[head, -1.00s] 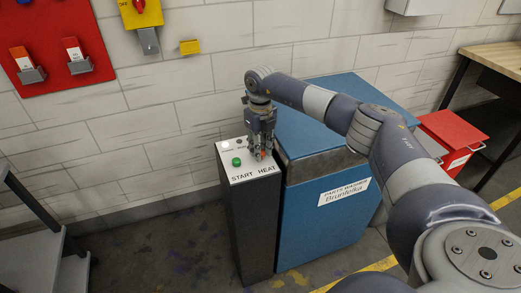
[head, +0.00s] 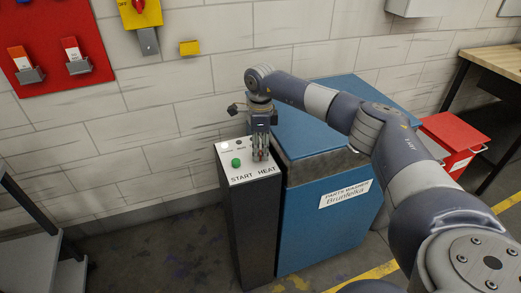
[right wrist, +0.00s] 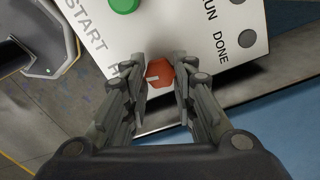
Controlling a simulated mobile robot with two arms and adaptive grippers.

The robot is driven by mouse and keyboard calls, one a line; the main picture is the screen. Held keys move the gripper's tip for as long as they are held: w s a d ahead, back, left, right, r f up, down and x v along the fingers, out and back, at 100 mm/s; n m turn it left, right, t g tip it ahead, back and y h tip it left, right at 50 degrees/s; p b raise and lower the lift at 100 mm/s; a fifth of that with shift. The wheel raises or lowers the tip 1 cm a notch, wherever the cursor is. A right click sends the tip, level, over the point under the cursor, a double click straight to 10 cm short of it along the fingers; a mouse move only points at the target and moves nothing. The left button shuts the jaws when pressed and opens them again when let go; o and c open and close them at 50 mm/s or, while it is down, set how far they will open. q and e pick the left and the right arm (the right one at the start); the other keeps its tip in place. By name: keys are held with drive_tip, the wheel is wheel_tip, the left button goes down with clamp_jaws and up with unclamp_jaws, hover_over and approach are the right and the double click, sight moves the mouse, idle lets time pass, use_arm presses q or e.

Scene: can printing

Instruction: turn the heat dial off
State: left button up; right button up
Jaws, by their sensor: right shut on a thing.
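The heat dial (right wrist: 160,73) is a red-orange knob with a white pointer mark on the white top panel (right wrist: 205,20) of the control post. In the right wrist view my right gripper (right wrist: 161,85) has a finger on either side of the dial, closed on it. In the head view the right gripper (head: 261,157) points down onto the panel beside the HEAT label, and its fingers hide the dial. The green START button (head: 236,162) is to the left of the gripper; it also shows in the right wrist view (right wrist: 123,4). My left gripper is not in view.
The blue parts washer (head: 325,225) stands right of the dark control post (head: 248,225). RUN and DONE lamps are on the panel. A brick wall (head: 230,80) is behind. A red cabinet (head: 455,140) is at the right, grey steps (head: 40,245) at the left.

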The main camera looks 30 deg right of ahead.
sight(261, 152)
drive_tip(key=shift+n, duration=1.1)
drive_tip(key=o, duration=1.1)
wheel_tip(261, 152, up, 12)
drive_tip(key=shift+r, duration=0.1)
